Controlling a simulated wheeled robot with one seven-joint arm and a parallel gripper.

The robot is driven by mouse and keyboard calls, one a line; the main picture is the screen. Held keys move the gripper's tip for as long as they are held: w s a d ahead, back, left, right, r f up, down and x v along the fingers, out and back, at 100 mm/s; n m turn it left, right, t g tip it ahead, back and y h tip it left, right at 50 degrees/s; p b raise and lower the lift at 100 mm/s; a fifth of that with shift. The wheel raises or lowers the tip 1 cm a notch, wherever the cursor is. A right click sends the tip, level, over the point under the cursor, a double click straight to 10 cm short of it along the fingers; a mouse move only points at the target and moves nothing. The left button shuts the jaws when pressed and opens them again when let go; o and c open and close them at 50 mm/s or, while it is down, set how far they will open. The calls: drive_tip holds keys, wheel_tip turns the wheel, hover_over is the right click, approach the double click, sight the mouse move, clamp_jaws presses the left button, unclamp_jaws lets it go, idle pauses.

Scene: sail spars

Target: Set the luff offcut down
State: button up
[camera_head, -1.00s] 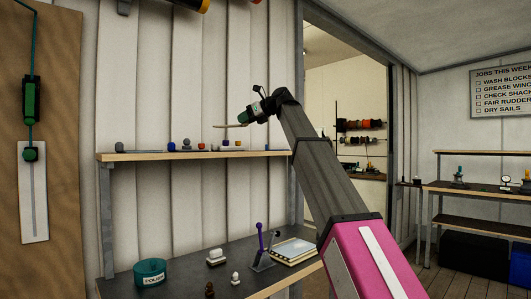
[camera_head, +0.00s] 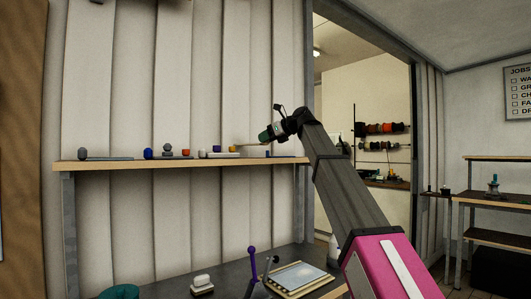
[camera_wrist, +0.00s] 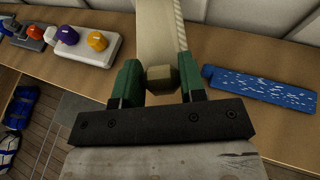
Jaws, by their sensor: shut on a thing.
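The luff offcut (camera_wrist: 158,35) is a pale strip with a rope-like edge and a tan faceted knob (camera_wrist: 160,78). In the wrist view my gripper (camera_wrist: 160,84) is shut on the knob between its green fingers. The strip reaches away over the wooden shelf (camera_wrist: 198,78). In the head view my gripper (camera_head: 266,136) is over the right part of the shelf (camera_head: 140,165), with the thin offcut (camera_head: 248,145) pointing left, close above the board. I cannot tell whether the strip touches the shelf. Its underside is hidden.
Several small things stand farther left. The wall (camera_head: 180,75) rises behind the shelf.

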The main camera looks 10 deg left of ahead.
drive_tip(key=shift+f, duration=2.5)
drive_tip(key=shift+f, duration=0.1)
drive_tip(key=o, duration=0.9)
drive_tip(key=v, duration=1.2)
